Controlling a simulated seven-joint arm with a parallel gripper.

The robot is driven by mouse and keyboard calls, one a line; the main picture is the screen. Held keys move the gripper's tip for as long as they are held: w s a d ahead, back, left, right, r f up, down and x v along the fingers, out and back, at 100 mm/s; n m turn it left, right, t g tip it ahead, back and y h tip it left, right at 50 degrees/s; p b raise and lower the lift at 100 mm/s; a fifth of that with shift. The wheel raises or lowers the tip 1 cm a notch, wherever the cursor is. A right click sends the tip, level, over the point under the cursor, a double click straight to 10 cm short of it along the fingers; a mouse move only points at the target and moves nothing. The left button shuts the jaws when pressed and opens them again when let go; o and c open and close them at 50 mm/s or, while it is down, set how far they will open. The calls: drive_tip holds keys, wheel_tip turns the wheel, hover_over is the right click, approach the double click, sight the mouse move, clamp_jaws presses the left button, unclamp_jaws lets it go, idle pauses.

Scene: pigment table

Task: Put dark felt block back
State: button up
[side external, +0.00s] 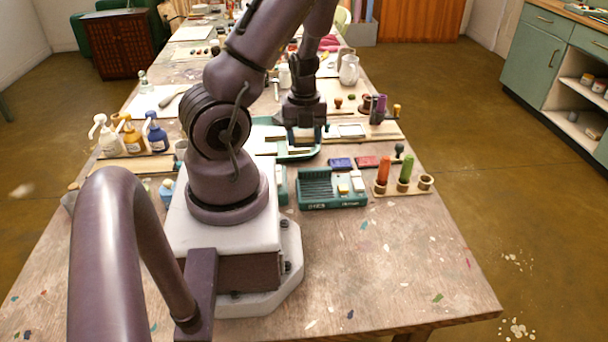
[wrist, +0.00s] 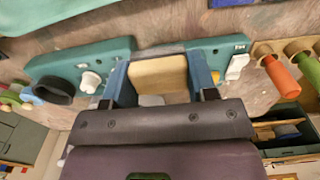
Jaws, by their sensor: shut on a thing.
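My gripper (side external: 303,126) is low over the work area behind the arm's base in the side view. In the wrist view its two blue-grey fingers (wrist: 162,78) are closed on a block with a tan face (wrist: 158,75). No dark felt shows clearly on that block, and its other sides are hidden. A green-teal tray or frame (side external: 297,155) lies below the gripper in the side view. In the wrist view, teal pieces (wrist: 108,56) lie on both sides of the held block. I cannot tell whether the block touches them.
A slotted teal caddy (side external: 318,187) stands in front. Orange (side external: 384,170) and green (side external: 405,167) sticks stand in a wooden rack at right. Pump bottles (side external: 131,136) stand at left. The table's front right is mostly clear.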

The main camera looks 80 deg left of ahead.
drive_tip(key=shift+f, duration=4.5)
drive_tip(key=shift+f, duration=0.15)
drive_tip(key=o, duration=0.6)
